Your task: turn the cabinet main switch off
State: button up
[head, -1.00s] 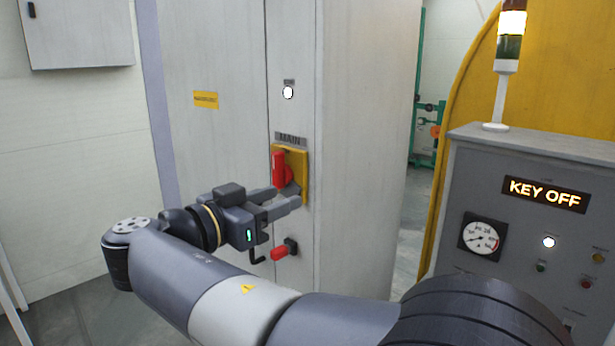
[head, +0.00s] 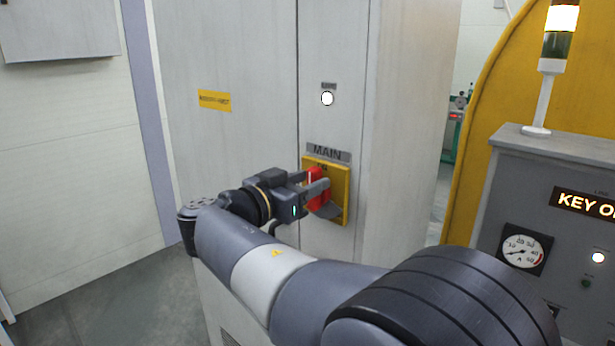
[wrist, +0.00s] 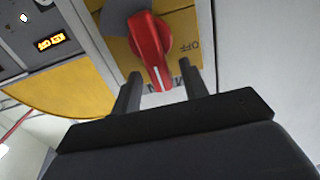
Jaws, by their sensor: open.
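The main switch is a red handle (head: 317,190) on a yellow plate (head: 341,198), under a MAIN label (head: 327,152) on the grey cabinet. In the wrist view the red handle (wrist: 150,42) has a white line and points toward the MAIN label, so it stands about upright. An OFF mark (wrist: 190,46) shows upside down on the plate to its right. My gripper (head: 314,182) is open at the switch, coming from the left. In the wrist view its fingers (wrist: 158,72) lie on both sides of the handle, with small gaps visible.
A white round lamp (head: 327,98) is above the switch. A grey control panel (head: 510,190) with a gauge and a lit KEY display stands at right, before a yellow guard (head: 482,110). A wall box (head: 60,28) hangs at far left. Floor at lower left is clear.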

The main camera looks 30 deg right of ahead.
jog(key=shift+d, duration=0.25)
jog(key=shift+c, duration=0.3)
grip_shut()
